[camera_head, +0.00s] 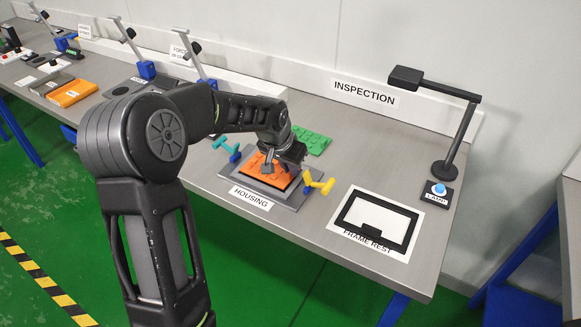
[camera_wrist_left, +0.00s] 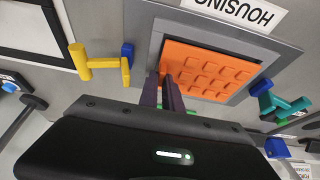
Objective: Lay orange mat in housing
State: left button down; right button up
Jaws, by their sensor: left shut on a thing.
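The orange mat (camera_head: 264,173), a studded rectangle, lies within the grey housing (camera_head: 292,201) in the head view. In the left wrist view the orange mat (camera_wrist_left: 208,70) sits inside the frame of the housing (camera_wrist_left: 150,42). My left gripper (camera_head: 279,164) is over the mat's far side and hides part of it. In the wrist view its fingers (camera_wrist_left: 170,88) are shut on the mat's edge. I cannot tell whether the mat lies fully flat. My right gripper is not in view.
A yellow clamp (camera_head: 320,183) and a teal clamp (camera_head: 227,150) stand beside the housing. A green studded mat (camera_head: 312,141) lies behind. A black frame (camera_head: 406,217) lies on the frame rest at right, near a lamp (camera_head: 447,160).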

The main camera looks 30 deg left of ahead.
pick_arm(q)
jog(key=shift+f+b, duration=0.55)
jog(key=c, duration=1.5)
grip_release()
jog(key=shift+o, duration=0.2)
jog(key=shift+b+v, duration=0.45)
jog(key=shift+v, duration=3.45)
